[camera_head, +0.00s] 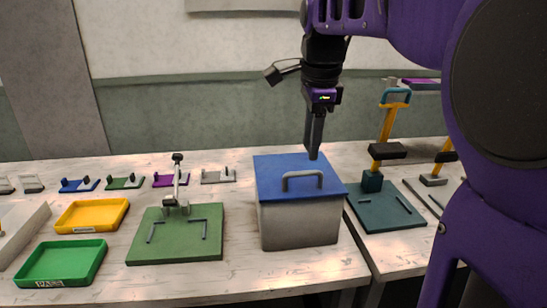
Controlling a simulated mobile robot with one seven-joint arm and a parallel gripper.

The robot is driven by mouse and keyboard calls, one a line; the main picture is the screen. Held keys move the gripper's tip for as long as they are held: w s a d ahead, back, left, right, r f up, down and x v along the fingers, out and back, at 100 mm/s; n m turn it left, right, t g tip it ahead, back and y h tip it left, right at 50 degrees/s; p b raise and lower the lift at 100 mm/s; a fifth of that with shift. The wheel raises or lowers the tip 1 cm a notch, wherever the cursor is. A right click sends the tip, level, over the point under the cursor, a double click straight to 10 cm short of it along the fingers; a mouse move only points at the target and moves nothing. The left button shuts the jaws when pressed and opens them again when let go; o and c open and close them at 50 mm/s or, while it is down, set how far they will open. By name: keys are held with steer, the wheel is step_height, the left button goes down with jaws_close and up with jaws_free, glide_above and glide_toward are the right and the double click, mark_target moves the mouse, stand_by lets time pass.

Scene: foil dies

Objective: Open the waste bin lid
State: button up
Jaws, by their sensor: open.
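The waste bin (300,224) is a grey box with a blue lid (275,172), standing near the front right of the pale table. The lid is closed and has a grey arched handle (302,175) on top. My gripper (314,156) points down from above, with its fingertips over the rear part of the lid, just behind the handle in the picture. The fingers are seen nearly edge-on and hold nothing that I can see. I cannot tell whether they touch the lid.
Left of the bin is a green press base (178,250) with a silver upright. Yellow (92,217) and green (62,265) trays lie further left. Right of it is a dark teal base (390,217) with a yellow-armed press. Small colored fixtures line the back.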

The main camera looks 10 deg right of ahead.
mark_target(307, 173)
steer(key=f, duration=0.3)
steer(key=w+f+b, duration=0.1)
steer(key=f, duration=0.2)
steer(key=shift+w, duration=0.15)
steer(key=shift+c, duration=0.3)
jaws_close()
stand_by(1.0)
